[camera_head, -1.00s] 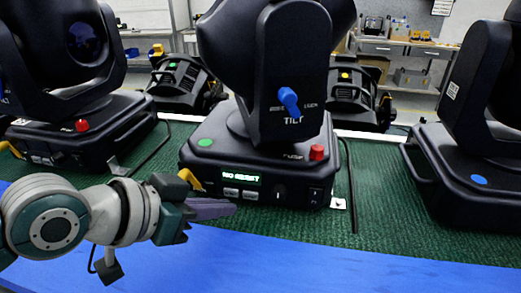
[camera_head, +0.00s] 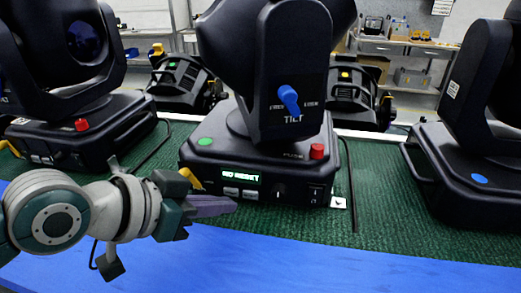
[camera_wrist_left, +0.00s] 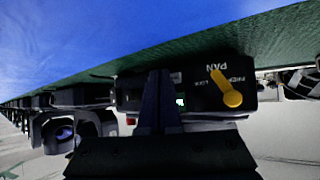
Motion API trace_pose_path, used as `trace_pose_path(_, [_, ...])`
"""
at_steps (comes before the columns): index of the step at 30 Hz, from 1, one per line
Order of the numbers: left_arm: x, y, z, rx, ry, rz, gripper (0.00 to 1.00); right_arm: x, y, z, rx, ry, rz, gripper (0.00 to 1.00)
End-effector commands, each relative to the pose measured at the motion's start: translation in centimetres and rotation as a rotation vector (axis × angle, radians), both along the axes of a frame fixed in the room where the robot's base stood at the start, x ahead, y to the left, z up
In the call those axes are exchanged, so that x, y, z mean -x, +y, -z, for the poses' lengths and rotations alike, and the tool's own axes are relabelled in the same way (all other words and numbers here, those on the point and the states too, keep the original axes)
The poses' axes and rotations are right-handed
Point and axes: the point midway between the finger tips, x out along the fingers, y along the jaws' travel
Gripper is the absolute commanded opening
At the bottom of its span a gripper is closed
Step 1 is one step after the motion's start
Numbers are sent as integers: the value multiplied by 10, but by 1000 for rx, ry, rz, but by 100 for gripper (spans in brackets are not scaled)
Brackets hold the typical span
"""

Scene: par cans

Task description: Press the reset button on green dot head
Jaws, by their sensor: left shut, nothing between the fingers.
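The green dot head (camera_head: 265,75) is a black moving light on a black base in the middle of the head view. A green dot (camera_head: 205,142) marks its base. Its front panel has a lit green display (camera_head: 241,177) reading "NO RESET" and small pale buttons (camera_head: 231,190) below it. Which one is the reset button I cannot read. My left gripper (camera_head: 234,206) is shut and empty, its tip just in front of and below the buttons; contact cannot be told. In the left wrist view its fingers (camera_wrist_left: 160,80) cover part of the panel. My right gripper is not in view.
A blue tilt lever (camera_head: 289,100) and a red knob (camera_head: 317,151) are on this head. A yellow pan lever (camera_wrist_left: 230,97) is beside my fingers. A blue dot head (camera_head: 479,180) stands right, a red dot head (camera_head: 60,135) left.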

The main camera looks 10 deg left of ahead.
Motion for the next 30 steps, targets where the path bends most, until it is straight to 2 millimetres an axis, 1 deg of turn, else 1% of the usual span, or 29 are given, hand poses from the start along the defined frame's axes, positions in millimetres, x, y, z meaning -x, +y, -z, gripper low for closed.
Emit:
trace_pose_path(3, [-5,0,1,0,-1,1,0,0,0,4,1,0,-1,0])
trace_pose_path(16, [-6,0,0,0,0,0,0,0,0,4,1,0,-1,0])
trace_pose_path(30, [-11,-1,1,1,0,-1,0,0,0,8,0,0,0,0])
